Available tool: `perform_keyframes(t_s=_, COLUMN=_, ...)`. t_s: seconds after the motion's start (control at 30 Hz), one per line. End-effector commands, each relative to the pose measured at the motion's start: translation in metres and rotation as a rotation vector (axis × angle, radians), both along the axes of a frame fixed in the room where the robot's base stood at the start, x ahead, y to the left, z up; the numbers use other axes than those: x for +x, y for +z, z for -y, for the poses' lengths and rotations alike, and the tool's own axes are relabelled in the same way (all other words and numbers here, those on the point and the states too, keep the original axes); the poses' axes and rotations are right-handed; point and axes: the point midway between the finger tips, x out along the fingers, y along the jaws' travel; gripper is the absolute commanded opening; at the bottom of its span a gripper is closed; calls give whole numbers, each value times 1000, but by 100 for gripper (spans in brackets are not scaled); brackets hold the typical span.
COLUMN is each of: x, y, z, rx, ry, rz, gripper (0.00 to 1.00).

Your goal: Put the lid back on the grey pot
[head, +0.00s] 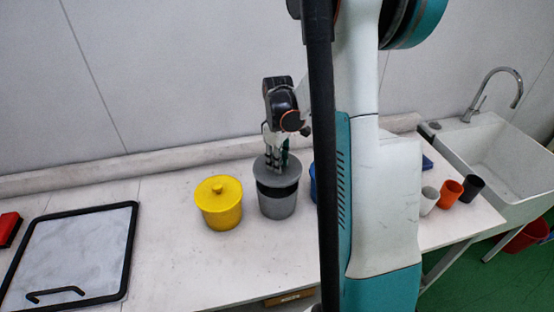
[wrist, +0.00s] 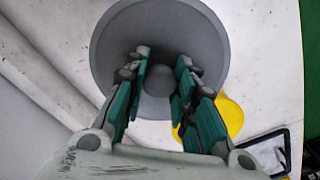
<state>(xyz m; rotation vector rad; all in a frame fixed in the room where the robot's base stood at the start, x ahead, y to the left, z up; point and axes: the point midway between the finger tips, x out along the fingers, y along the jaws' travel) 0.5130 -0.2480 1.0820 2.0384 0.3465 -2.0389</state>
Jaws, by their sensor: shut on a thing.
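The grey pot (head: 278,209) stands on the bench right of the yellow pot. The grey lid (head: 291,174) is level just above it; a dark band of the pot's inside shows between lid and rim, so they look apart. My gripper (head: 276,164) points down and is shut on the lid's knob. In the wrist view the lid (wrist: 207,35) fills the upper middle, with the round knob (wrist: 186,78) between the fingers of my gripper (wrist: 163,62). The lid hides the grey pot there.
The yellow pot (head: 219,208), lid on, stands close on the left. A blue pot (head: 313,184) is mostly hidden behind my arm. A black-framed tray (head: 133,225) lies at left.

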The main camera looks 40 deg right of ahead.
Motion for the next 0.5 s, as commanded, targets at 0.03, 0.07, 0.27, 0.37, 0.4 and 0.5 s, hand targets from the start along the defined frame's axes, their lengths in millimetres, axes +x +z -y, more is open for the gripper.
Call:
perform_keyframes(t_s=0.03, x=0, y=-5, z=0, rx=0, ry=0, rz=0, gripper=2)
perform_keyframes(t_s=0.07, x=0, y=-8, z=0, rx=0, ry=0, rz=0, gripper=2)
perform_keyframes(t_s=0.27, x=0, y=-25, z=0, rx=0, ry=0, rz=0, gripper=2)
perform_keyframes(t_s=0.37, x=0, y=-34, z=0, rx=0, ry=0, rz=0, gripper=2)
perform_keyframes(t_s=0.4, x=0, y=-38, z=0, rx=0, ry=0, rz=0, gripper=2)
perform_keyframes(t_s=0.5, x=0, y=-47, z=0, rx=0, ry=0, rz=0, gripper=2)
